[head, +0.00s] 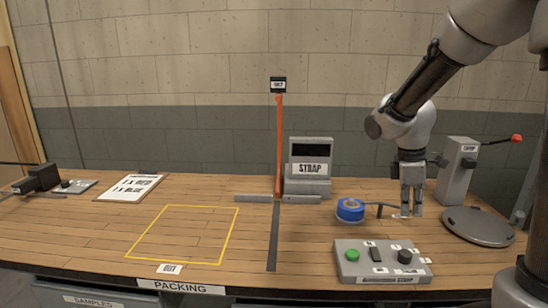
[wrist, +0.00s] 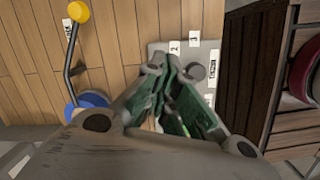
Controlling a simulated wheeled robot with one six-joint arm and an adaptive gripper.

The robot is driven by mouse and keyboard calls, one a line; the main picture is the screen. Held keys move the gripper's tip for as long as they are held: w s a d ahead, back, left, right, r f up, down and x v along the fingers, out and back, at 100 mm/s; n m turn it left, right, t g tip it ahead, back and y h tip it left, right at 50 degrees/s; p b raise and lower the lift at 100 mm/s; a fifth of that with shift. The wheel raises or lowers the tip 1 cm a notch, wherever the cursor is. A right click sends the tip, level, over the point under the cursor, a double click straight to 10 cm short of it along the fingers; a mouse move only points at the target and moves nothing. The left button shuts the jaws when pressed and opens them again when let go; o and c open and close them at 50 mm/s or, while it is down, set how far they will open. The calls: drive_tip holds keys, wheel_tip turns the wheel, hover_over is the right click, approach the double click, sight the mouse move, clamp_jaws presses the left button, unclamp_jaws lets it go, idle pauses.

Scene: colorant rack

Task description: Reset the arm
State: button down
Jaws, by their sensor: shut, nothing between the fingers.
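My gripper (head: 411,213) hangs pointing down over the right part of the wooden bench, its fingers together and empty. It is right of a blue round device (head: 350,210) and behind the grey control box (head: 382,262). In the wrist view my gripper (wrist: 172,68) shows its green-lined fingers with their tips close together, in front of the control box (wrist: 212,55). The blue device (wrist: 92,102) is at the left there, with a dark lever and yellow knob (wrist: 78,12). The fingers hide part of the box. Height above the bench is hard to tell.
A grey press with a red-tipped lever (head: 458,170) and a round plate (head: 478,226) stand to the right. A strap machine (head: 309,168) and an orange post (head: 279,145) stand behind. The yellow-outlined area (head: 185,235) is empty. A clipboard (head: 132,188) lies at the left.

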drive_tip(key=s+r+m+t+y, duration=0.1)
drive_tip(key=s+r+m+t, duration=0.1)
drive_tip(key=s+r+m, duration=0.3)
drive_tip(key=s+r+m+t+y, duration=0.1)
drive_tip(key=s+r+m, duration=0.5)
drive_tip(key=s, duration=0.7)
drive_tip(key=shift+s+d+m+t, duration=0.15)
drive_tip(key=shift+d+m+t, duration=0.05)
drive_tip(key=shift+m+t, duration=0.7)
